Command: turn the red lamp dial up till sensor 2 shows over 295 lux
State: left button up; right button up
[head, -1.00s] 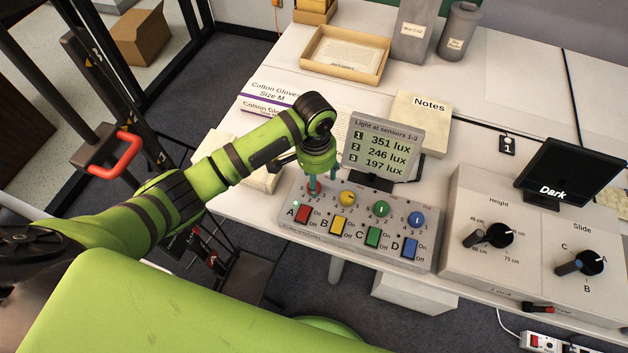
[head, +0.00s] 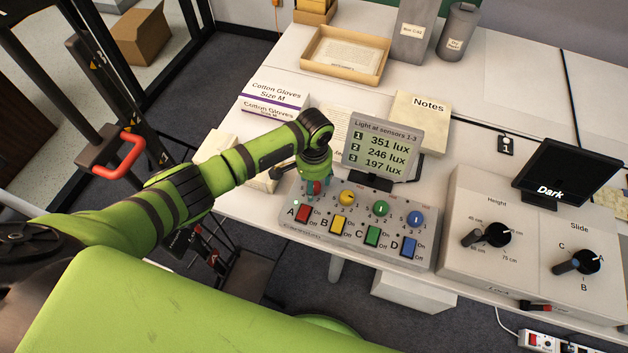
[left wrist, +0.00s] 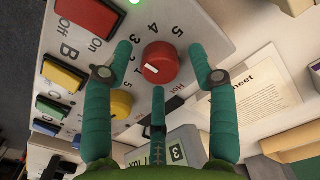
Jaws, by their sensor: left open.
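The red dial (left wrist: 160,64) sits at the left end of the grey control panel (head: 336,252), above the red switch (head: 304,213). Its white mark shows in the left wrist view, on the side of the low numbers. My left gripper (head: 314,192) is over the red dial. In the left wrist view its teal fingers (left wrist: 165,58) are open, one on each side of the dial, with gaps showing. The sensor display (head: 382,149) reads 351, 246 and 197 lux for sensors 1, 2 and 3. My right gripper is not in view.
Yellow (head: 347,198), green (head: 380,208) and blue (head: 416,218) dials stand to the right on the panel. A grey box with Height and Slide knobs (head: 498,234) stands further right.

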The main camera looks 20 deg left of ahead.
pick_arm(q)
jog(key=c, duration=1.1)
jog(key=shift+c, duration=0.2)
jog(key=m+p, duration=0.1)
jog(key=m, duration=0.2)
jog(key=shift+m, duration=2.4)
jog(key=o, duration=1.1)
jog(key=shift+o, duration=0.2)
